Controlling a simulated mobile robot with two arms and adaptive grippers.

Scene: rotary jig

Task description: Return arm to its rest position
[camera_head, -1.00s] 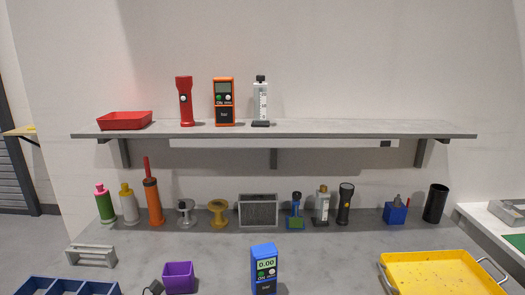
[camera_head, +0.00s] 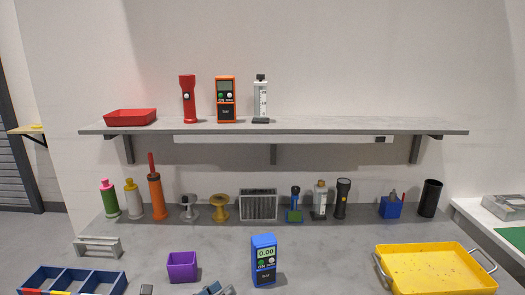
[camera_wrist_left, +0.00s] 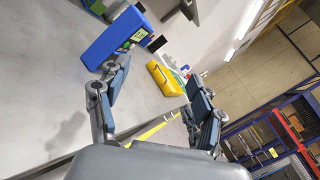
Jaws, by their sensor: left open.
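My left gripper (camera_head: 216,289) shows only at the bottom edge of the head view, as blue-grey finger parts in front of the blue meter (camera_head: 264,261). In the left wrist view my left gripper (camera_wrist_left: 156,104) is open, its two fingers wide apart with nothing between them. The blue meter, with a lit display reading 0.00, stands upright on the grey bench (camera_head: 330,255). It also shows in the left wrist view (camera_wrist_left: 112,38), beyond the left finger and apart from it as far as I can tell. My right gripper is not in view.
A purple box (camera_head: 182,267) and a blue divided bin (camera_head: 72,279) stand to the left. A yellow tray (camera_head: 435,262) lies at the right. Several bottles, spools and flashlights line the bench back below a shelf (camera_head: 275,128). Bench between meter and tray is clear.

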